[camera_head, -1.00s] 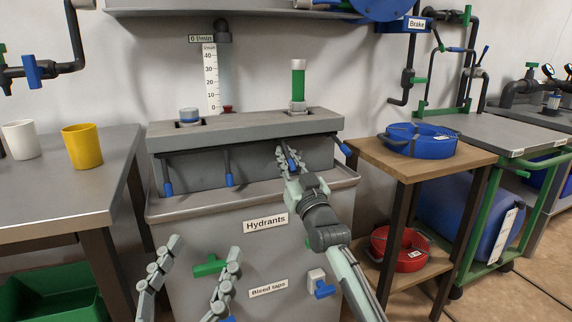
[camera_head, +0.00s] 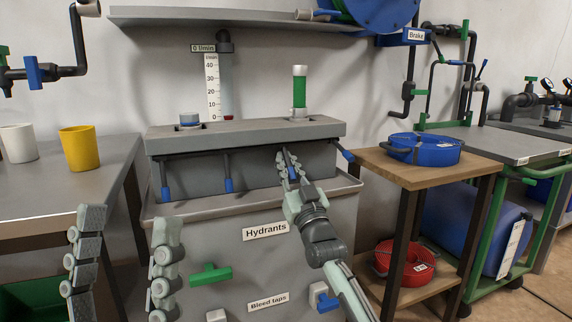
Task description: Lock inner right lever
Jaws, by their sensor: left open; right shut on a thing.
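A grey manifold (camera_head: 240,131) carries several dark levers with blue tips. The outer left lever (camera_head: 165,193) and inner left lever (camera_head: 228,185) hang down. The outer right lever (camera_head: 347,155) slants out to the right. My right gripper (camera_head: 288,162) is shut on the inner right lever (camera_head: 292,173), whose blue tip shows between the fingers; its upper part is mostly hidden. My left gripper (camera_head: 128,218) is open and empty at the lower left, in front of the cabinet and apart from the levers.
The cabinet's lower front (camera_head: 240,275) has a green tap (camera_head: 210,275) and a blue tap (camera_head: 327,302). A yellow cup (camera_head: 80,148) stands on the left table. A wooden stand (camera_head: 440,177) with a blue coil (camera_head: 425,150) is at the right.

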